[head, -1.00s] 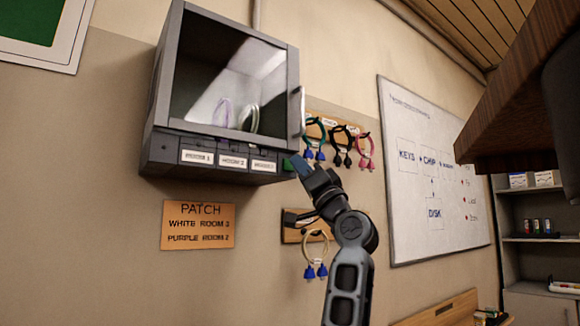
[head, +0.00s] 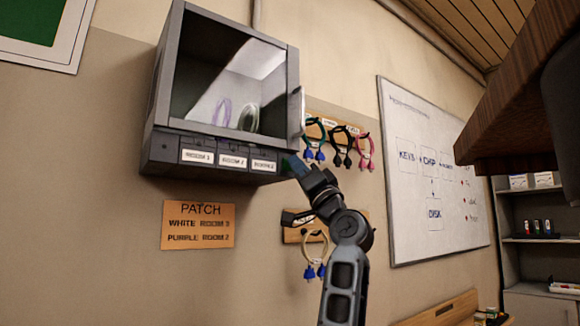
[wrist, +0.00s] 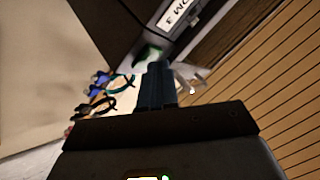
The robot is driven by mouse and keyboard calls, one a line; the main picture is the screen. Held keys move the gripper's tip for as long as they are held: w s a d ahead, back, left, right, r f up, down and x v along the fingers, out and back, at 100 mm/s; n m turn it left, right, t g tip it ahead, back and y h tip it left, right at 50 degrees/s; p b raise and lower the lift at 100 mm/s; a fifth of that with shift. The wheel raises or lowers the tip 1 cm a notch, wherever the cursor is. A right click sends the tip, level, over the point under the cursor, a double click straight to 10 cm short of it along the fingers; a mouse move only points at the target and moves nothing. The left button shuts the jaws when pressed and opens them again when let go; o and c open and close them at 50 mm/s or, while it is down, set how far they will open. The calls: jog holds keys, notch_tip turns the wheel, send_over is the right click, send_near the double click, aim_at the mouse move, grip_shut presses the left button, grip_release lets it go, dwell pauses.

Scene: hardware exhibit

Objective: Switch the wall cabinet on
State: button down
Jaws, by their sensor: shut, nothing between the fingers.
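The grey wall cabinet (head: 160,128) hangs on the wall in the head view. It has a dark glass front, with a purple cable loop (head: 222,112) and a whitish one (head: 249,118) behind it. A row of room labels (head: 232,161) runs along its lower edge. My gripper (head: 293,165) is shut and empty at the cabinet's lower right corner. In the wrist view its dark blue fingers (wrist: 155,88) point at a green patch (wrist: 148,54) on the cabinet's underside edge. The fingers partly hide the patch, and I cannot tell whether they touch it.
Coloured cables (head: 340,143) hang on a rack right of the cabinet. A cream cable (head: 315,247) hangs on a lower hook near my arm. An orange patch note (head: 198,226) is below the cabinet. A whiteboard (head: 430,185) and shelves (head: 530,240) stand further right.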

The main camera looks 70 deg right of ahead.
dwell(0.3)
jog(key=shift+s+a, duration=0.25)
jog(key=shift+s, duration=0.2)
jog(key=s+a, duration=0.3)
jog(key=s, duration=0.2)
jog(key=shift+p, duration=0.45)
jog(key=shift+a, duration=0.1)
dwell(0.4)
